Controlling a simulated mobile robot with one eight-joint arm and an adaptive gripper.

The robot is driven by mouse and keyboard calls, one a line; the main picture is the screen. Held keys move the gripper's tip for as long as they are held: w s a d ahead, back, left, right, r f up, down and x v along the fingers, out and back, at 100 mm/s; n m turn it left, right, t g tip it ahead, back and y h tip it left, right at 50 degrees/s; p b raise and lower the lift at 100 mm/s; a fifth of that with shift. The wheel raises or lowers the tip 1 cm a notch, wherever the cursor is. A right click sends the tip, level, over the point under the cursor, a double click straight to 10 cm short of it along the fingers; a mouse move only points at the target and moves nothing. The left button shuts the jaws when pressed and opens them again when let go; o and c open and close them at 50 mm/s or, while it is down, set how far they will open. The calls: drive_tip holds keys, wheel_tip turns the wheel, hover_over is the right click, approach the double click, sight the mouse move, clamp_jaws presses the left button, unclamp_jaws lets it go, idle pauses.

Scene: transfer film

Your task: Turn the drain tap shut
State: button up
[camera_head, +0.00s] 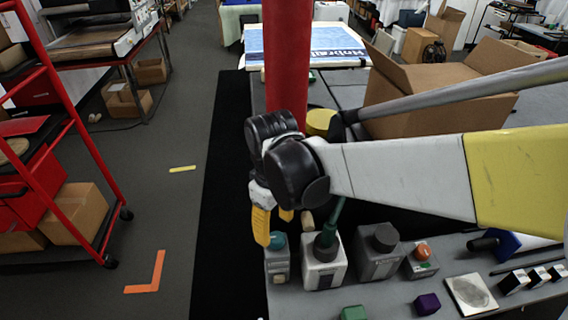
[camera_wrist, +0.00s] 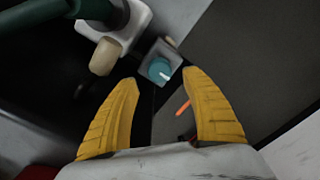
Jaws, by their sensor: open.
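A small grey box with a round teal knob (camera_head: 277,240) stands at the left end of the bench row. In the wrist view the teal knob (camera_wrist: 160,69) has a white pointer mark and sits just beyond the fingertips, between them. I take it for the drain tap, but no label is readable. My gripper (camera_head: 272,231) hangs above and close to the knob, its yellow fingers pointing down. The fingers (camera_wrist: 161,80) are apart with nothing between them. Contact with the knob cannot be seen.
Right beside it is a pale box (camera_head: 323,274) with a dark green handle. A tan knob (camera_wrist: 105,57) is close to the left finger. A grey box with a dark knob (camera_head: 378,262) and an orange-knobbed box (camera_head: 421,262) stand further right.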

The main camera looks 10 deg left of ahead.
sight(275, 236)
wheel_tip(275, 236, up, 8)
drive_tip(key=shift+f, duration=0.25)
drive_tip(key=d+m+t+b, duration=0.1)
drive_tip(key=d, duration=0.3)
drive_tip(key=d+m+t+b, duration=0.1)
drive_tip(key=d+m, duration=0.1)
drive_tip(key=d, duration=0.3)
drive_tip(key=s+d+m+t+y+b, duration=0.1)
drive_tip(key=d+m, duration=0.1)
drive_tip(key=d, duration=0.2)
drive_tip(key=shift+s+d+f, duration=0.1)
drive_tip(key=shift+d+f, duration=0.3)
drive_tip(key=s+d+f+m+t+b, duration=0.1)
drive_tip(key=s+d+f+m+t, duration=0.1)
drive_tip(key=d, duration=0.4)
drive_tip(key=s+d+f+m+t+h+b, duration=0.1)
drive_tip(key=s+d+f+m+t, duration=0.1)
drive_tip(key=d+m, duration=0.2)
drive_tip(key=shift+s+d+m, duration=0.25)
drive_tip(key=shift+d+m, duration=0.15)
drive_tip(key=shift+d, duration=0.65)
